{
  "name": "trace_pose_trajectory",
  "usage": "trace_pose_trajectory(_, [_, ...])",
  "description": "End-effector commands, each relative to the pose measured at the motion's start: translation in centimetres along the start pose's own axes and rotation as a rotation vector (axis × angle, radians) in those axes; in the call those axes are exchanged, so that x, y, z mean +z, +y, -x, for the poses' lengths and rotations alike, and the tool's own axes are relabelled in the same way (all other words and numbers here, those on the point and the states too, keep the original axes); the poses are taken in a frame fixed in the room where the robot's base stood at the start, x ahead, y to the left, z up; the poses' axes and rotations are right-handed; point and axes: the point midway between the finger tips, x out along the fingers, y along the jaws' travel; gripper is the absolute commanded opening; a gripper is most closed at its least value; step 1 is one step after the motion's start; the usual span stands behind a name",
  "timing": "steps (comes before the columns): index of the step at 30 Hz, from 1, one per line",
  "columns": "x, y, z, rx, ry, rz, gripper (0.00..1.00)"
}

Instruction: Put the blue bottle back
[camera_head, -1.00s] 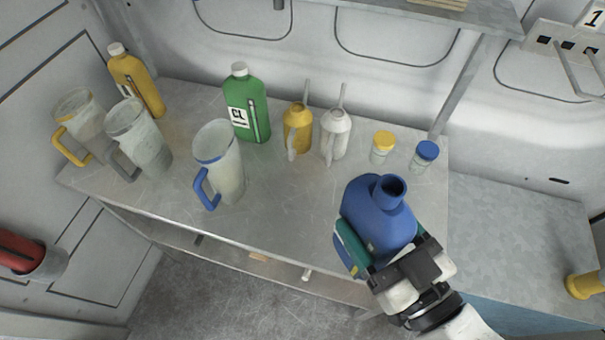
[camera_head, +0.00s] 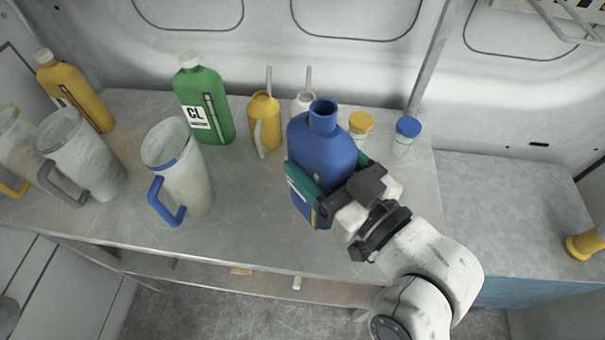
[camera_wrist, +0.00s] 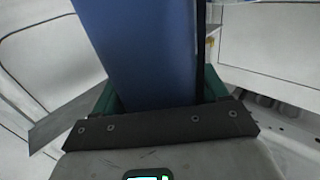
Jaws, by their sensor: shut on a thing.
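The blue bottle (camera_head: 322,148) is uncapped, with a dark open neck, and is nearly upright. My gripper (camera_head: 328,184) is shut on its body, with green fingers on both sides. The bottle is over the metal bench (camera_head: 250,225), in front of the white oil can and the small jars. I cannot tell whether its base touches the bench. In the wrist view the blue bottle (camera_wrist: 145,50) fills the middle, between the green fingers (camera_wrist: 160,92); its top and base are out of that view.
A clear jug with a blue handle (camera_head: 183,170), a green bottle (camera_head: 205,105) and a yellow oil can (camera_head: 264,122) stand left. The white can (camera_head: 303,101) is partly hidden. Jars with yellow (camera_head: 361,123) and blue (camera_head: 407,127) lids stand behind right. The bench's front middle is clear.

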Motion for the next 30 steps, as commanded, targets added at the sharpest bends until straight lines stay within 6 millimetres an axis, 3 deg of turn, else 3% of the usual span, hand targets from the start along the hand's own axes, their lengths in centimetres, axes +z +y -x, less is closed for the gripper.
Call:
trace_pose_trajectory(2, [0.1,0.2,-1.4,-0.001,0.001,-0.002,0.11])
trace_pose_trajectory(12, [4.9,1.0,-5.0,0.000,0.002,0.000,0.11])
trace_pose_trajectory(17, [5.7,1.1,-5.6,-0.001,0.002,-0.001,0.11])
trace_pose_trajectory(24, [8.5,1.1,-5.9,0.000,0.002,-0.001,0.11])
trace_pose_trajectory(30, [9.1,1.2,-5.9,0.001,0.004,0.000,0.11])
